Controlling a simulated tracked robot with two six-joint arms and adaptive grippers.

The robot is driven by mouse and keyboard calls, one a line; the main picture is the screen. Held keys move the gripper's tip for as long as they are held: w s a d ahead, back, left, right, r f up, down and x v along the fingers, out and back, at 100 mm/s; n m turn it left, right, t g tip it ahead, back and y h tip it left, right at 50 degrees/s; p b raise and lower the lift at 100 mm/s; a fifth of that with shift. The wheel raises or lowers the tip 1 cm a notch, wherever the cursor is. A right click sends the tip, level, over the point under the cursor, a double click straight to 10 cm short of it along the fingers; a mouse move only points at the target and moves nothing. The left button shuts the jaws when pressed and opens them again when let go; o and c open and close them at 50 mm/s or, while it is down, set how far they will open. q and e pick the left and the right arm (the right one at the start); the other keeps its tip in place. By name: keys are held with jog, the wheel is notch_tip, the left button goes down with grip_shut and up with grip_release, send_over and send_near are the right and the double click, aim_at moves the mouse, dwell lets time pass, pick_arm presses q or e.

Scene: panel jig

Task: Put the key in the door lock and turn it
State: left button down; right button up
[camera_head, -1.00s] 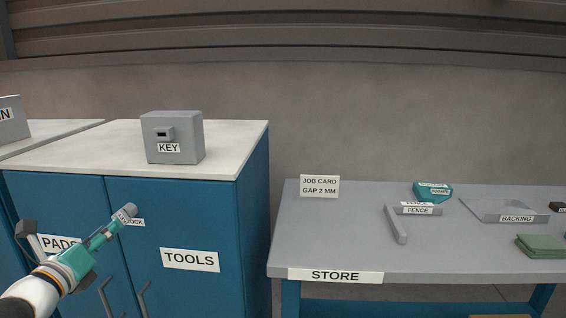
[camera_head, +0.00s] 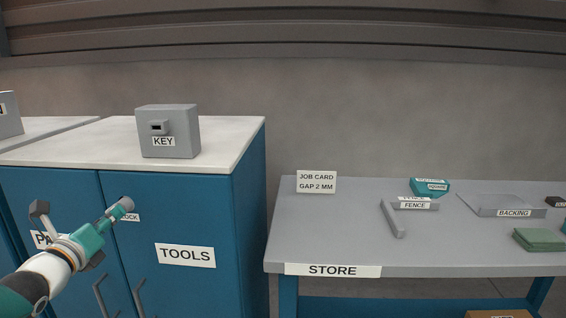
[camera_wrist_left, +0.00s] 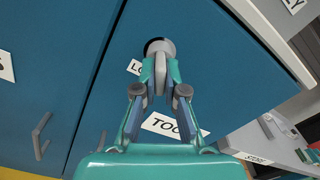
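My left gripper (camera_head: 112,213) reaches up to the blue cabinet door (camera_head: 155,212). In the left wrist view its fingers (camera_wrist_left: 159,88) are closed around a grey piece with a rounded end, which I take to be the key (camera_wrist_left: 160,62). In the head view the grey round end (camera_head: 124,204) shows beyond the fingers, beside the LOCK label (camera_head: 131,217). A dark round lock opening (camera_wrist_left: 151,42) shows partly behind the key in the left wrist view. The key covers most of it, so I cannot tell whether its tip is inside. My right gripper is out of view.
A grey KEY box (camera_head: 180,130) with a dark slot stands on the white cabinet top (camera_head: 90,140). Door handles (camera_head: 102,297) stick out below. The STORE table (camera_head: 320,235) at right holds a fence, a backing piece and a green cloth.

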pick_arm(q)
jog(key=shift+a+r+b, duration=0.1)
jog(key=shift+r+b, duration=0.1)
jog(key=shift+b, duration=0.3)
dwell(1.2)
jog(key=shift+m+b, duration=1.1)
jog(key=shift+b, duration=0.55)
jog(key=shift+m+b, duration=0.9)
jog(key=shift+b, duration=0.05)
jog(key=shift+m, duration=0.3)
jog(key=c, duration=1.2)
grip_release()
jog(key=shift+w+f, duration=0.15)
jog(key=shift+w, duration=0.05)
jog(key=shift+s, duration=0.15)
